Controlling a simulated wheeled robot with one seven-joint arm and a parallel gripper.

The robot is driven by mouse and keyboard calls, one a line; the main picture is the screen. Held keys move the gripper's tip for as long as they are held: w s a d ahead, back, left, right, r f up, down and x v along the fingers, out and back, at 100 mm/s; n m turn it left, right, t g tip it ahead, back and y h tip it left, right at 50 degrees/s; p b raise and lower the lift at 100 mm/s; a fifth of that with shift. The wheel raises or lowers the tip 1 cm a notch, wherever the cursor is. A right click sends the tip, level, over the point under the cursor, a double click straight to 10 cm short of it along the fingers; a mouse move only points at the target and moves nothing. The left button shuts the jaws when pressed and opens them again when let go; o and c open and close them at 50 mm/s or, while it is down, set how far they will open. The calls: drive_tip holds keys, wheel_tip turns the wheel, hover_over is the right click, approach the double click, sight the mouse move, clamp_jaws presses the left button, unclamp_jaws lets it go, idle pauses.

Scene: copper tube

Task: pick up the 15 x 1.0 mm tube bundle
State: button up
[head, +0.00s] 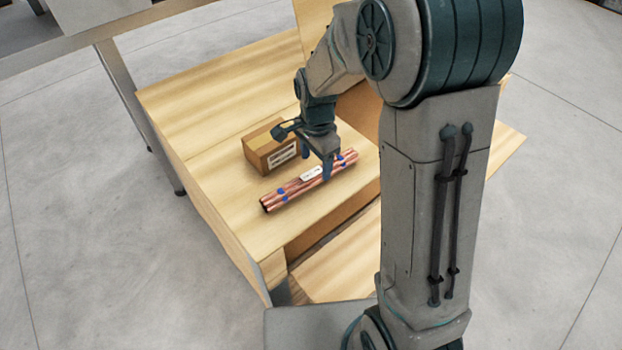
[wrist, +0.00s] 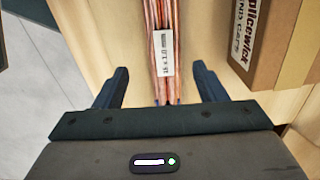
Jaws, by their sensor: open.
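The tube bundle (head: 285,196) is a set of copper tubes with blue bands and a white label, lying on the wooden surface in the head view. In the wrist view the bundle (wrist: 159,15) runs up the picture, and its label appears to read 15 x 1.0. My gripper (head: 318,165) is over the bundle, pointing down. In the wrist view my gripper (wrist: 160,80) is open, with one finger on each side of the bundle and a gap on both sides. The bundle's near part is hidden behind the gripper body.
A cardboard box (head: 262,152) with a printed label stands close beside the bundle; in the wrist view the box (wrist: 268,50) is to the right of the right finger. The wooden bench (head: 200,110) has free room at left. Its front edge is close to the bundle.

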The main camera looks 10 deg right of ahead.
sight(312, 174)
drive_tip(key=f, duration=0.2)
drive_tip(key=a+f, duration=0.1)
drive_tip(key=f, duration=0.1)
drive_tip(key=shift+f, duration=0.85)
clamp_jaws()
